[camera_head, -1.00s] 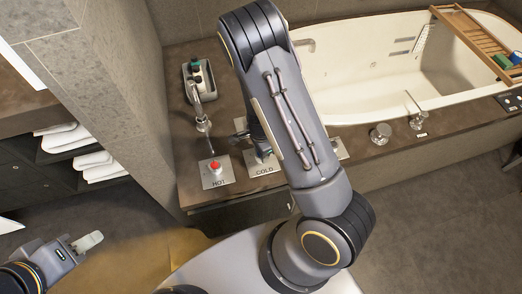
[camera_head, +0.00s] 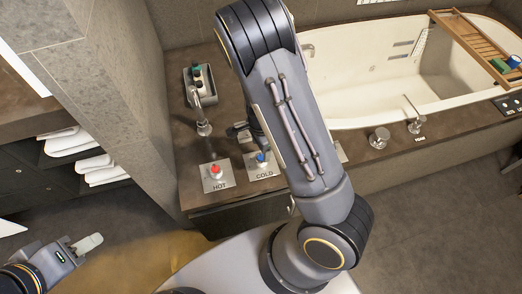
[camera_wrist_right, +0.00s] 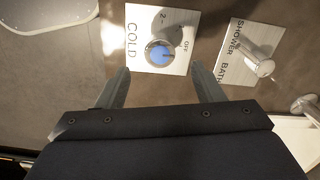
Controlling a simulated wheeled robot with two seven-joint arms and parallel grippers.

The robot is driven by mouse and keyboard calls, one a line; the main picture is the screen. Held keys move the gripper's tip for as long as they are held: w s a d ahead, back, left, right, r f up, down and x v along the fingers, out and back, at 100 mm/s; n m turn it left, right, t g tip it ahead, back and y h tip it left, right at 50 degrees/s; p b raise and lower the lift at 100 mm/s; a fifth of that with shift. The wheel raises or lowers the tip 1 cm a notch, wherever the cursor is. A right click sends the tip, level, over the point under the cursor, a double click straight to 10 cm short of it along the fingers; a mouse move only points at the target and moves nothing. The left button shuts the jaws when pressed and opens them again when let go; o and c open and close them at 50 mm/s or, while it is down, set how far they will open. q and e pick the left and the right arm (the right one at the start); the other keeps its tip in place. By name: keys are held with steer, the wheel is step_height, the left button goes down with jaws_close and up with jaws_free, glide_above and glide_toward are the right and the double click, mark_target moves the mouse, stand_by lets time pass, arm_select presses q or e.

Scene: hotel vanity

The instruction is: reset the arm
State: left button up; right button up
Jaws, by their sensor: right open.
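My right arm crosses the middle of the head view, and its gripper (camera_head: 240,132) is mostly hidden behind the arm. In the right wrist view the right gripper (camera_wrist_right: 160,70) is open, with its two fingers apart and nothing between them. The blue COLD knob (camera_wrist_right: 159,54) on its metal plate appears just beyond the fingertips; it also shows in the head view (camera_head: 262,157), clear of the gripper. My left gripper (camera_head: 88,244) is at the lower left of the head view, away from the counter; I cannot tell its jaw opening.
A red HOT knob (camera_head: 215,170) sits left of the COLD plate. A faucet (camera_head: 202,117) and a grey caddy (camera_head: 199,82) stand behind it. The SHOWER/BATH lever (camera_wrist_right: 258,62) is beside the COLD plate. The bathtub (camera_head: 375,110) is at the right, towels (camera_head: 95,165) at the left.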

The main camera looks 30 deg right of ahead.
steer(key=shift+r, duration=0.95)
steer(key=shift+a+r, duration=0.15)
steer(key=shift+r, duration=0.2)
steer(key=s+a+r+n+t+y+p, duration=0.1)
steer(key=s+a+r+n+y, duration=0.15)
steer(key=r, duration=0.35)
steer(key=s+a+r+n+t+y+p, duration=0.1)
steer(key=s+r+n, duration=0.15)
steer(key=r, duration=0.45)
steer(key=s+a+r+n+t+y+p, duration=0.1)
steer(key=s+r+n+y, duration=0.15)
steer(key=r, duration=0.35)
steer(key=s+r+n+t+h+p, duration=0.1)
steer(key=s+r+n+t+h, duration=0.1)
steer(key=s+r+n, duration=0.7)
steer(key=shift+s+d+t, duration=0.25)
steer(key=shift+d+t, duration=0.05)
steer(key=shift+d, duration=0.1)
